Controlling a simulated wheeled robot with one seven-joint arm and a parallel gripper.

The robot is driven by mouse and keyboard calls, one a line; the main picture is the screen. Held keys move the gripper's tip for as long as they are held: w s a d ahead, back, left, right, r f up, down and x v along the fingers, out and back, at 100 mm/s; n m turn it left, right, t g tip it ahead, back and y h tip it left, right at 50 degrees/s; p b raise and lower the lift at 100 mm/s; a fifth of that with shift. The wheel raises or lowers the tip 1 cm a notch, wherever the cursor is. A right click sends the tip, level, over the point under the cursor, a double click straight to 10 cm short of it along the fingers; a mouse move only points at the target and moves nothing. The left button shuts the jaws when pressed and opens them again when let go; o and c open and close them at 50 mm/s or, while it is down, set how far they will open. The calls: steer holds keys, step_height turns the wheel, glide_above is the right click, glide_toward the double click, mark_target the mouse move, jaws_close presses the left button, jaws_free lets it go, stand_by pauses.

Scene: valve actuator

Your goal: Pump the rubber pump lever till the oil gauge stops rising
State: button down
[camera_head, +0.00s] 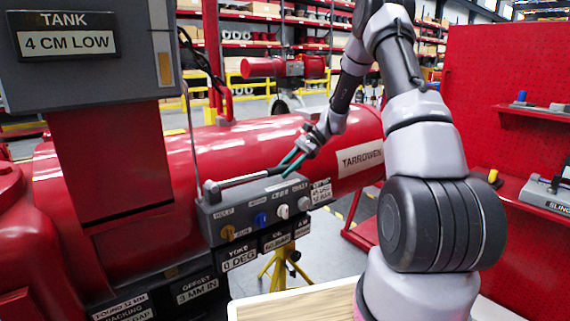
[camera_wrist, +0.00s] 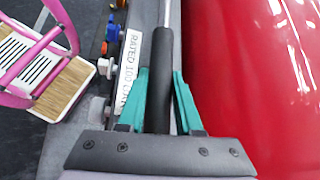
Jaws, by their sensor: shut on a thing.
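The pump lever is a thin rod with a black rubber grip, lying along the top of the grey control box (camera_head: 235,213). In the wrist view the black grip (camera_wrist: 163,65) stands between the green fingers of my gripper (camera_wrist: 162,100), which are shut on it. In the head view my gripper (camera_head: 290,160) reaches the lever's right end from above right. The lever (camera_head: 245,179) looks nearly level, tilted slightly up to the right. A sign (camera_head: 67,43) at top left reads "TANK 4 CM LOW". A gauge strip with an amber part (camera_head: 165,68) is beside it.
A large red cylinder (camera_head: 260,145) lies behind the box. Several coloured knobs, including a blue one (camera_head: 262,219), are on the box front. A yellow stand (camera_head: 285,268) is below. A red pegboard (camera_head: 500,70) with shelves stands at the right.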

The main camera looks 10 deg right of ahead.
steer(key=c, duration=0.6)
jaws_free()
steer(key=v, duration=1.1)
